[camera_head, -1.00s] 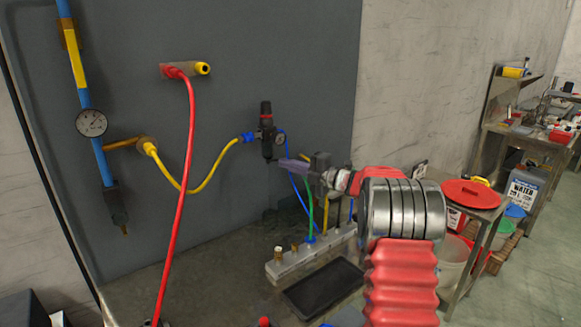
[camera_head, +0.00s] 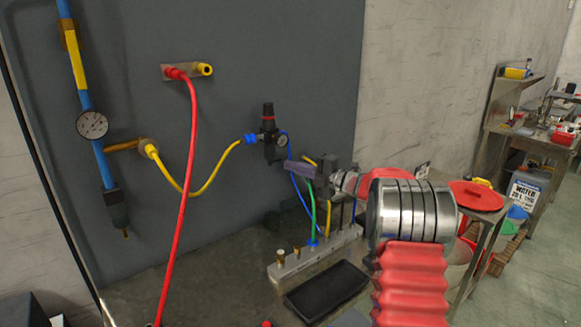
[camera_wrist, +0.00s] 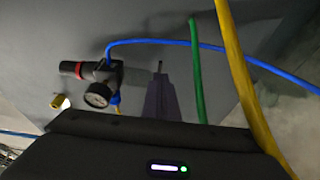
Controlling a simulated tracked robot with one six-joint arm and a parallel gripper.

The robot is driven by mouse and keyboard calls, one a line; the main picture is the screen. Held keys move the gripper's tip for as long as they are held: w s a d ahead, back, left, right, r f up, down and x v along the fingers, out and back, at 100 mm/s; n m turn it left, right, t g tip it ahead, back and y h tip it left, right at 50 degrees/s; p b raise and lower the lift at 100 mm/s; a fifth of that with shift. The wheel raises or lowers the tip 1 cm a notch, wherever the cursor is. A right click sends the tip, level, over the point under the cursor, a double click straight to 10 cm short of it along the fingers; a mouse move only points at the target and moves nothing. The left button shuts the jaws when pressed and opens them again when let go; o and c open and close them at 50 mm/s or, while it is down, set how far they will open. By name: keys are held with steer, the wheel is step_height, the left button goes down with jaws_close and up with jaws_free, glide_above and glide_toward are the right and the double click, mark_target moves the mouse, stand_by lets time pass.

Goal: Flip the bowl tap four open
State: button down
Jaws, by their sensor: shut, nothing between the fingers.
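My gripper (camera_head: 292,167) shows its purple-grey fingers shut and empty, in front of the wall panel, below and right of a black regulator (camera_head: 268,137) with a round gauge. In the wrist view the shut fingers (camera_wrist: 160,82) point at the grey panel, with the regulator (camera_wrist: 85,72) to their left. A dark bowl (camera_head: 116,208) hangs at the lower end of the blue pipe at far left, with a small brass tip (camera_head: 125,234) below it. My gripper is well to the right of that bowl. No label shows which tap is number four.
A manifold block (camera_head: 290,264) with brass fittings stands below my gripper, beside a black tray (camera_head: 326,291). Blue, green (camera_wrist: 196,60) and yellow (camera_wrist: 238,70) hoses run close to my fingers. A red hose (camera_head: 187,160) hangs across the panel.

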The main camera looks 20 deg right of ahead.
steer(key=s+d, duration=0.1)
steer(key=d, duration=0.9)
steer(key=shift+s, duration=0.1)
stand_by(0.5)
